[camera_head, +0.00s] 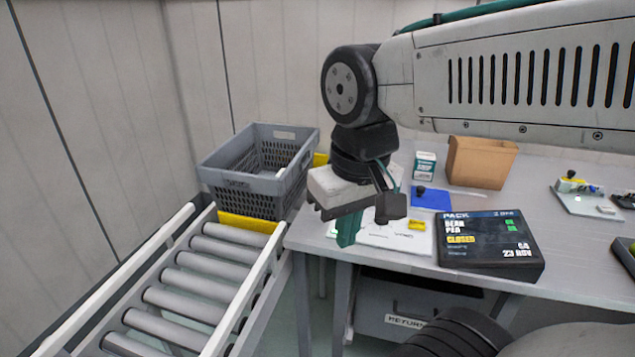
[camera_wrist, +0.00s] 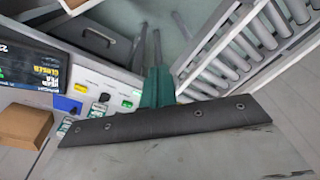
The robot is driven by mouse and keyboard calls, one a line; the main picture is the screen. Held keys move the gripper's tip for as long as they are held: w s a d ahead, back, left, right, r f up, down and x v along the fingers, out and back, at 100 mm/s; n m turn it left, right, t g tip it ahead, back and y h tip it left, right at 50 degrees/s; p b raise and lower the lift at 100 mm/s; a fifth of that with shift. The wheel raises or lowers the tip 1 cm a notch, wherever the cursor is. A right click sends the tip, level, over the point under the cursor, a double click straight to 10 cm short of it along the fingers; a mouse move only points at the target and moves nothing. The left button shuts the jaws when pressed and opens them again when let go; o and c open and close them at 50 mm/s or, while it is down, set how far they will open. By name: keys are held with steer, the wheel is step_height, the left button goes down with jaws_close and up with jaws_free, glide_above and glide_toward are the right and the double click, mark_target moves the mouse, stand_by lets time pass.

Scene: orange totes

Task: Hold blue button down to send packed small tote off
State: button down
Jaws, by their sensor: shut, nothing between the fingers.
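In the head view the panel (camera_head: 385,240) is partly hidden by my wrist, and only the yellow button (camera_head: 417,225) shows clearly. My gripper (camera_head: 347,240) is shut and empty, its teal fingers pointing down by the panel's left end.
A roller conveyor (camera_head: 190,290) runs along the left. A black screen (camera_head: 490,242) stands to the panel's right. A blue flat patch (camera_head: 430,198), a small carton (camera_head: 424,165) and a brown box (camera_head: 481,161) are behind. A grey drawer (camera_head: 410,310) is under the table.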

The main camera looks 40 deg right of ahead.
steer(key=w+d+r+m, duration=0.2)
steer(key=w+m, duration=0.2)
steer(key=w, duration=0.2)
steer(key=w+d+r+m, duration=0.2)
steer(key=w+m, duration=0.2)
steer(key=w, duration=0.1)
steer(key=w+d+f+m, duration=0.2)
steer(key=w+d+m, duration=0.5)
steer(key=w+m, duration=0.2)
steer(key=w+d+f+m+g, duration=0.1)
steer(key=w+d+f+m, duration=0.2)
steer(key=w+d+m, duration=0.5)
steer(key=w+m, duration=0.2)
steer(key=w, duration=0.4)
steer(key=shift+f, duration=0.15)
step_height(320, 180, down, 14)
steer(key=shift+s+r, duration=0.1)
